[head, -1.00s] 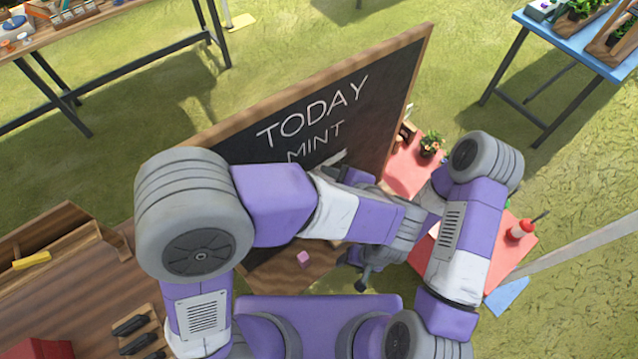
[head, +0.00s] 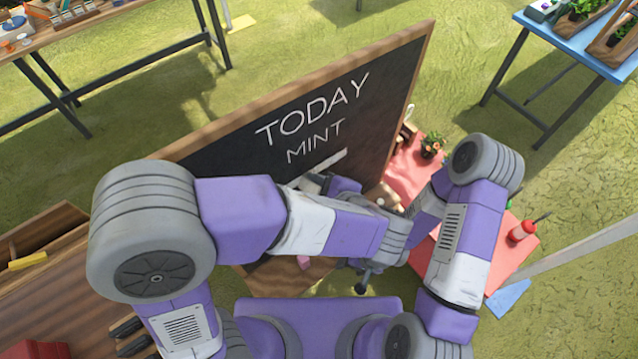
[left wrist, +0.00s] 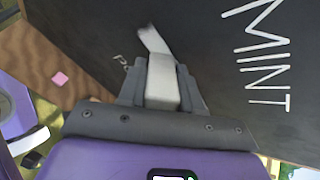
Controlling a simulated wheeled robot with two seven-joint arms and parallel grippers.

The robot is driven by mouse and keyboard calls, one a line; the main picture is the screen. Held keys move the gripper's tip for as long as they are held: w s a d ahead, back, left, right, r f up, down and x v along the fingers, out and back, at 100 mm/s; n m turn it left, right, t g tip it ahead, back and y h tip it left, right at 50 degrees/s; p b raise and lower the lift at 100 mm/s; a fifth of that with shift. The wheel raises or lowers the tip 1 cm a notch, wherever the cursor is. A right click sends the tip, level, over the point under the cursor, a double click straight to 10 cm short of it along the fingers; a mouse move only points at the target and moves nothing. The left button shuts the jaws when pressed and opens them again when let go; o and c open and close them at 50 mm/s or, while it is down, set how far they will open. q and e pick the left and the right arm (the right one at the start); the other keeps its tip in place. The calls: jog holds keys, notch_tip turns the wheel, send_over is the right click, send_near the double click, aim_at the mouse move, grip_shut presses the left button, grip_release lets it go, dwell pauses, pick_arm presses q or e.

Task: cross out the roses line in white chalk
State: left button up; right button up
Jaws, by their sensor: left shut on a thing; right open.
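The black chalkboard (head: 225,150) leans in its wooden frame, with TODAY and MINT (head: 314,141) written in white. My left gripper (left wrist: 158,82) is shut on a white chalk block (left wrist: 163,85), its tip at or very near the board below MINT. A thick white streak (left wrist: 151,40) runs off from the chalk tip; it also shows under MINT in the head view (head: 328,161). Faint letters (left wrist: 124,62) of the roses line show beside the streak; the rest is hidden by my gripper. My right gripper (head: 365,278) is partly hidden low before the board, open.
A small pink block (head: 303,262) lies at the board's lower edge; it also shows in the left wrist view (left wrist: 59,79). A wooden table (head: 60,300) stands at the left.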

pick_arm(q)
jog(key=s+d, duration=0.3)
jog(key=s, duration=0.2)
jog(key=shift+d, duration=0.35)
jog(key=shift+s, duration=0.1)
dwell(0.3)
jog(key=shift+s+d+b, duration=0.3)
jog(key=shift+s+d, duration=0.6)
jog(key=shift+s, duration=0.3)
